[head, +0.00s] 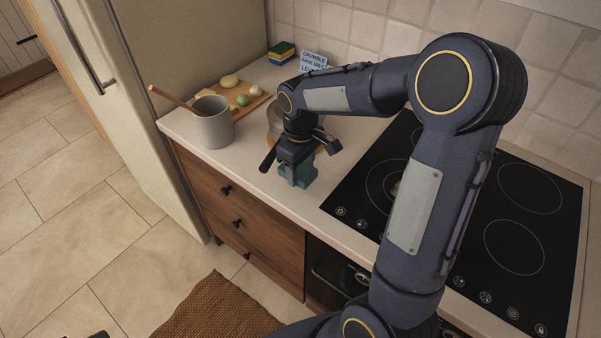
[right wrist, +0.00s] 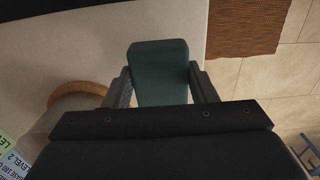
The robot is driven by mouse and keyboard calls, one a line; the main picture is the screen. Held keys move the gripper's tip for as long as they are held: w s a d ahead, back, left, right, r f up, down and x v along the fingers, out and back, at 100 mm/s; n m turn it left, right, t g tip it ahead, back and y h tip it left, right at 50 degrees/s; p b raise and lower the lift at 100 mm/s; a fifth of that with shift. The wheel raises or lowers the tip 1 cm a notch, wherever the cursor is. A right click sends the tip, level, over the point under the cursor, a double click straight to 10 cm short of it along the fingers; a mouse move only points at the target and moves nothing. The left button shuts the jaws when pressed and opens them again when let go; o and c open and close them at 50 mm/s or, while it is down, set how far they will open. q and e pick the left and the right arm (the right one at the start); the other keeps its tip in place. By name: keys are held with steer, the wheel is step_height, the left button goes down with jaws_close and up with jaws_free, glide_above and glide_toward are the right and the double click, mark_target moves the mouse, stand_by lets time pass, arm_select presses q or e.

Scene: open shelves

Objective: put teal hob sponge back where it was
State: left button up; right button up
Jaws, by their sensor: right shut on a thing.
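The teal sponge (right wrist: 160,70) is between the two fingers of my right gripper (right wrist: 162,88) in the right wrist view. My right gripper is shut on it. In the head view the right gripper (head: 297,168) points down over the pale counter (head: 262,190), left of the black hob (head: 345,190), and the teal sponge (head: 308,174) shows below the gripper. I cannot tell whether the sponge touches the counter. My left gripper does not show clearly in either view.
A yellow-blue sponge (head: 281,52) and a label card (head: 313,62) stand at the wall. A round wooden item (right wrist: 72,92) sits close to my right gripper.

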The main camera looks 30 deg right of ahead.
mark_target(301, 177)
steer(key=shift+w+d+f, duration=0.3)
steer(key=shift+w+f, duration=0.2)
steer(key=shift+f, duration=0.15)
steer(key=shift+w+d+f, duration=0.1)
steer(key=shift+w+f, duration=0.1)
steer(key=shift+f, duration=1.55)
steer(key=shift+f, duration=0.25)
steer(key=o, duration=0.9)
